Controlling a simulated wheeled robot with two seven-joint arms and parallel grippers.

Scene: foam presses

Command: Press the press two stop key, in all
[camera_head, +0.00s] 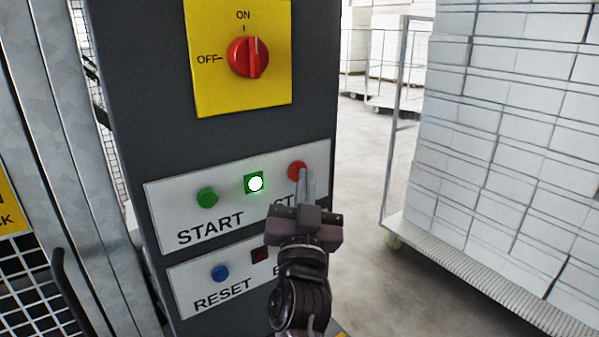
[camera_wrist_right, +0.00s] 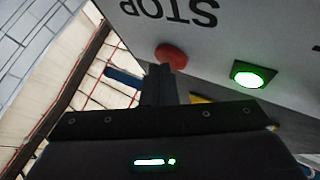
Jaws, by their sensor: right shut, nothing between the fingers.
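The red stop key (camera_head: 297,171) is a round button at the right end of the upper white panel, above a label mostly covered by my gripper. In the right wrist view the red button (camera_wrist_right: 171,56) shows beside the word STOP, which appears upside down. My right gripper (camera_head: 308,176) is shut and empty, with its fingertips at the lower right edge of the red button. In the wrist view the fingertips (camera_wrist_right: 160,72) overlap the button's lower edge; I cannot tell whether they touch it. My left gripper is out of view.
A green START button (camera_head: 207,197) and a lit green lamp (camera_head: 255,183) share the panel. Below are a blue RESET button (camera_head: 220,273) and a dark square lamp (camera_head: 260,255). A red rotary switch (camera_head: 248,58) sits above. A loaded cart (camera_head: 480,275) stands right, with clear floor between.

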